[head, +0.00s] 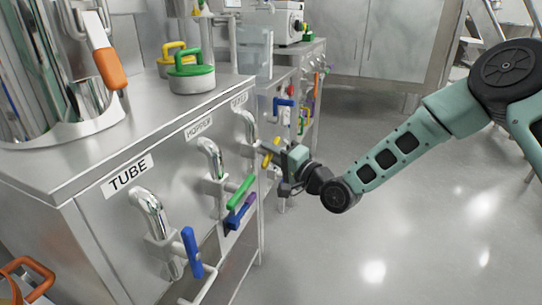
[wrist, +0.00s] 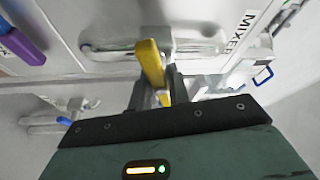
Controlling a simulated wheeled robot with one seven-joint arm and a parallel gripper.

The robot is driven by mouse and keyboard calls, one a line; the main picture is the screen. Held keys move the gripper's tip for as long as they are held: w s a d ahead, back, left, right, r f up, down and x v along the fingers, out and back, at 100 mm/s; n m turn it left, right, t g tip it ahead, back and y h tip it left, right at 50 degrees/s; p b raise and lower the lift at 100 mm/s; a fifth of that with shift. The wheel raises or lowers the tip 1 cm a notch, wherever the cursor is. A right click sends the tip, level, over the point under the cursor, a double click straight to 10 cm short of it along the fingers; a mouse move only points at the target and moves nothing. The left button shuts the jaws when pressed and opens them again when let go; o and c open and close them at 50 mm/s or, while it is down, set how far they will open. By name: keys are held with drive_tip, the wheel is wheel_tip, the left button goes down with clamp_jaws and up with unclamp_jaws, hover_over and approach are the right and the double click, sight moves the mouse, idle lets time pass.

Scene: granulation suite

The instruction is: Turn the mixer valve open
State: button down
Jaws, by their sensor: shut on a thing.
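The mixer valve has a yellow handle (head: 267,158) on the third chrome pipe along the steel cabinet front. In the wrist view the yellow handle (wrist: 151,62) lies between my gripper's fingers (wrist: 160,90), near the MIXER label (wrist: 240,32). My gripper (head: 278,160) is shut on this handle, reaching in from the right. The fingers and gripper body hide part of the handle and valve body.
Nearer on the cabinet are the green-handled HOPPER valve (head: 240,192) and the blue-handled TUBE valve (head: 191,252). A purple handle (wrist: 20,45) shows left in the wrist view. More coloured valves stand beyond. The grey floor (head: 400,220) to the right is open.

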drive_tip(key=n+b, duration=0.1)
drive_tip(key=n, duration=0.1)
drive_tip(key=n+y+b, duration=0.1)
drive_tip(key=n, duration=0.1)
drive_tip(key=shift+f+y, duration=0.2)
drive_tip(key=shift+y, duration=0.1)
drive_tip(key=n+y+b, duration=0.1)
drive_tip(key=n+y, duration=0.1)
drive_tip(key=n, duration=0.2)
drive_tip(key=shift+n+g+b, duration=0.4)
drive_tip(key=n+y+b, duration=0.1)
drive_tip(key=n, duration=0.1)
drive_tip(key=n+g, duration=0.1)
drive_tip(key=n, duration=0.2)
drive_tip(key=shift+g+y+b, duration=0.3)
drive_tip(key=shift+y+b, duration=0.05)
drive_tip(key=shift+y, duration=0.05)
drive_tip(key=shift+r+n+g+y+b, duration=0.1)
drive_tip(key=shift+n+g+y+b, duration=0.45)
drive_tip(key=shift+n, duration=0.85)
drive_tip(key=shift+n+g+y+b, duration=0.2)
drive_tip(key=shift+n+g, duration=0.65)
drive_tip(key=shift+n, duration=0.55)
drive_tip(key=c, duration=1.3)
unclamp_jaws()
drive_tip(key=shift+d, duration=0.15)
